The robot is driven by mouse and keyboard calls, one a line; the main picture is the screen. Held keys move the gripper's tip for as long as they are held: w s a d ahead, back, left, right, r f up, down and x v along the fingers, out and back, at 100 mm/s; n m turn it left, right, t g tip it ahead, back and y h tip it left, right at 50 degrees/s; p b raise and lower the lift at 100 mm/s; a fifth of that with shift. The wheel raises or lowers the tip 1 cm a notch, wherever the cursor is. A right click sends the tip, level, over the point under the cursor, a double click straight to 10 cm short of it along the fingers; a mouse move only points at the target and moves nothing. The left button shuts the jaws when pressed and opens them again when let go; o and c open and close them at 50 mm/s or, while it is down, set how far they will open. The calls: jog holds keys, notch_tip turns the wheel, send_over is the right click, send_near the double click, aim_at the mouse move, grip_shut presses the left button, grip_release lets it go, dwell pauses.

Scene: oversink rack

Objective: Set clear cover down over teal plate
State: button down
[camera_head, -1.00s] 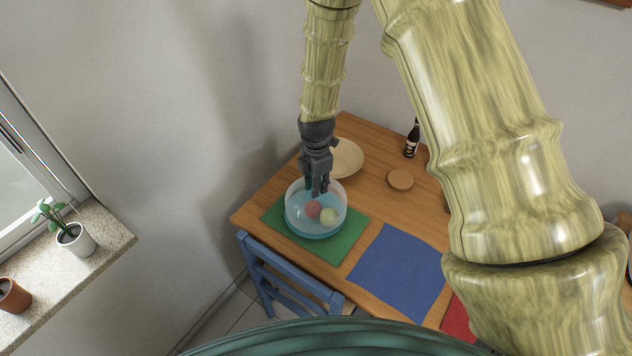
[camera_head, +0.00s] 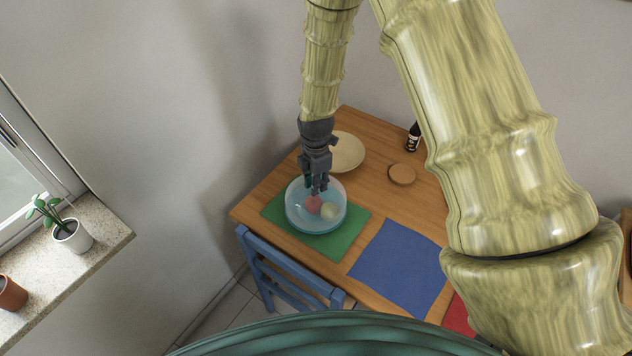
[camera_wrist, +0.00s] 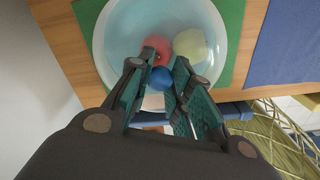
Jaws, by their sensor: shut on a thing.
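The clear cover (camera_head: 296,203) is a see-through dome over the teal plate (camera_head: 316,229), which lies on a green placemat (camera_head: 338,241). Under the cover show a red fruit (camera_head: 313,204) and a pale yellow-green fruit (camera_head: 329,211). My gripper (camera_head: 318,188) points down at the top of the cover and is shut on its knob. In the wrist view the blue knob (camera_wrist: 160,79) sits between my fingers, with the red fruit (camera_wrist: 158,46) and pale fruit (camera_wrist: 190,46) behind it. I cannot tell whether the cover's rim touches the plate all round.
A cream plate (camera_head: 347,151) stands close behind my gripper. A round cork mat (camera_head: 402,174) and a dark bottle (camera_head: 413,138) are farther right. A blue placemat (camera_head: 398,268) lies bare; a blue chair (camera_head: 285,278) stands at the near edge.

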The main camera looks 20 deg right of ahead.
jog(key=shift+w+f, duration=0.1)
jog(key=shift+f, duration=0.5)
dwell(0.3)
jog(key=c, duration=1.2)
grip_release()
jog(key=shift+r, duration=0.1)
